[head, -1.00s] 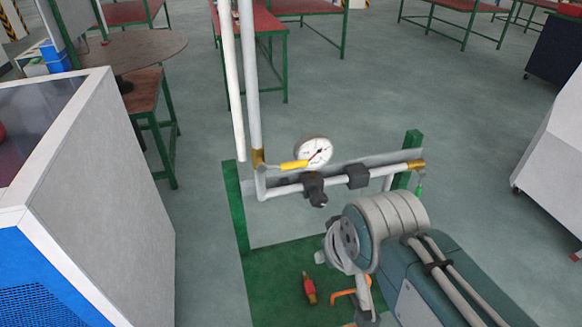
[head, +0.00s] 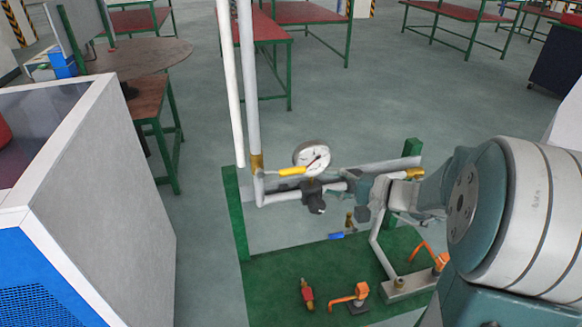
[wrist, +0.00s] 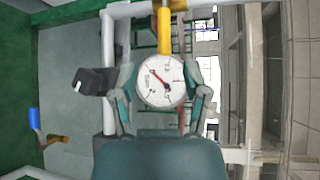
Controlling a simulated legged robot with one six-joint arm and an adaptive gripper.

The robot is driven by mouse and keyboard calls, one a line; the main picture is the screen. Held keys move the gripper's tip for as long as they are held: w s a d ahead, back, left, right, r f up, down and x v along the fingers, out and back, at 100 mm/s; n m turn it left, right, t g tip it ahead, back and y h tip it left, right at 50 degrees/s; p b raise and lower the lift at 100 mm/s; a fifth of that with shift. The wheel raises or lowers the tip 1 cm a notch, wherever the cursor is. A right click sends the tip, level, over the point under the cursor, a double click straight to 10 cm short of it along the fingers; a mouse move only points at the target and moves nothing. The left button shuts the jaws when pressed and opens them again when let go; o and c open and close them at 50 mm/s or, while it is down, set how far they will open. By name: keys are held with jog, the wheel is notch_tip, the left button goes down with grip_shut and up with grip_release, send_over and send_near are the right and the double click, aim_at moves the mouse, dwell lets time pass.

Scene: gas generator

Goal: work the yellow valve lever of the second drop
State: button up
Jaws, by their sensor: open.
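A yellow lever (head: 292,171) sits just left of a round white gauge (head: 311,157) on the pipe assembly. In the wrist view the yellow lever (wrist: 165,32) runs up from the gauge (wrist: 161,81), whose dial faces the camera. My gripper (head: 362,188) is to the right of the gauge in the head view, pointing left. In the wrist view its two fingers (wrist: 158,70) are spread, with the gauge showing between them. It holds nothing. I cannot tell whether a finger touches the gauge. Which pipe counts as the second drop is not marked.
A black fitting (head: 314,197) sits on the pipe below the gauge. Lower is a blue-handled valve (head: 340,236). Orange-handled valves (head: 348,293) and a red-ended part (head: 307,295) are on the green base (head: 268,283). A grey and blue cabinet (head: 110,190) stands left; open floor lies behind.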

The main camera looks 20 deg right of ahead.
aim_at(299, 173)
jog(key=shift+t, duration=0.3)
jog(key=x, duration=1)
jog(key=shift+w+d+f, duration=0.1)
jog(key=shift+w, duration=0.35)
grip_shut()
